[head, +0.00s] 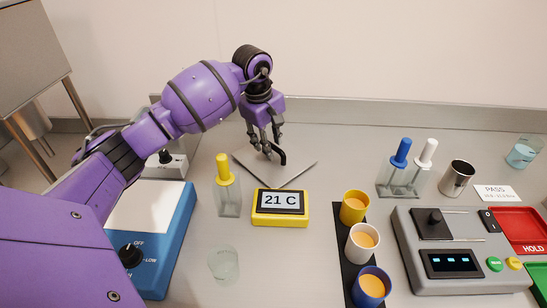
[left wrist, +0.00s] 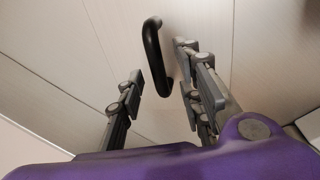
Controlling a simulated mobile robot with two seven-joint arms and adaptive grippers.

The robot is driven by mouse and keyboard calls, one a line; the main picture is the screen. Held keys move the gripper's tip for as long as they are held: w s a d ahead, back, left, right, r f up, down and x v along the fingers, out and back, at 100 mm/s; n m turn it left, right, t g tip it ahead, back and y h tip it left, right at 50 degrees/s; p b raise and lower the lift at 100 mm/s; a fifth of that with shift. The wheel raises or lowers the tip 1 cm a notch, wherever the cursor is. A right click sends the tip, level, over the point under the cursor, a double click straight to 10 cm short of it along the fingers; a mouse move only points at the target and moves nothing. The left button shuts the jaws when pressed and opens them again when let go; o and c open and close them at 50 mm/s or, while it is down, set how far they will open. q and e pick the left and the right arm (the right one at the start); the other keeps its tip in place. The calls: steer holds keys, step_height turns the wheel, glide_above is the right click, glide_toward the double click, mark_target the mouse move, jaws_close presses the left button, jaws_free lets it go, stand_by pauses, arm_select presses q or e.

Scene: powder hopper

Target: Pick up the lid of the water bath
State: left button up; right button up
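The lid (head: 292,171) is a flat grey metal plate with a black bar handle, lying behind the yellow temperature display in the head view. Its handle (left wrist: 153,55) shows in the left wrist view as a curved black bar. My left gripper (head: 267,150) points down over the lid at the handle. In the left wrist view the fingers of my left gripper (left wrist: 162,70) are apart, one on each side of the handle, with gaps showing. I cannot tell how deep the handle sits between them. My right gripper is in neither view.
A yellow display (head: 281,203) reading 21 C stands in front of the lid. Cups on a black strip (head: 343,240) and a grey control box (head: 420,245) are to the right.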

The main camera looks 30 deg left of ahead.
arm_select(q)
jaws_close()
steer(key=shift+r, duration=0.15)
stand_by(0.4)
